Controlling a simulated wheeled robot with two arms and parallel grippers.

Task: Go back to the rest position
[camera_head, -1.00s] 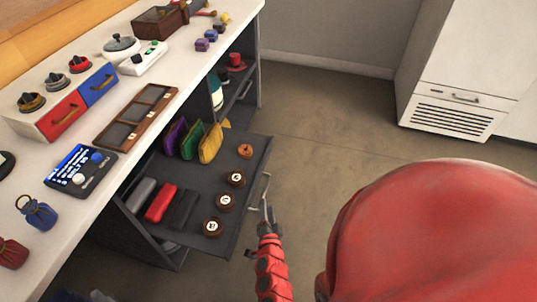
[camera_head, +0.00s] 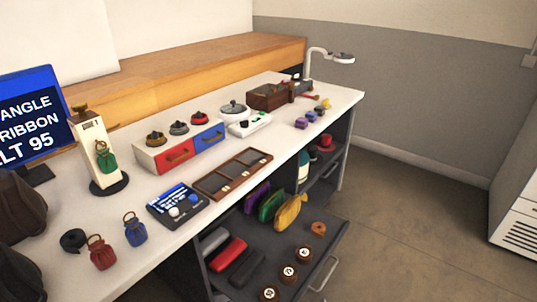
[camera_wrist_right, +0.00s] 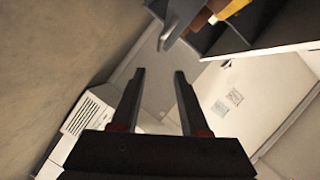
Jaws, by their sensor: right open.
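My right gripper (camera_wrist_right: 159,72) shows in the right wrist view with its two dark fingers apart and nothing between them. It hangs in free air, apart from the dark open drawer whose edge and handle show near the top of that view. Neither gripper shows in the head view. The open drawer (camera_head: 327,243) juts out from under the counter in the head view. It holds purple, green and yellow pouches, grey, red and dark rolls, and several round brown pieces.
A white cabinet (camera_head: 516,222) stands at the right. The floor (camera_head: 420,220) between them is clear.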

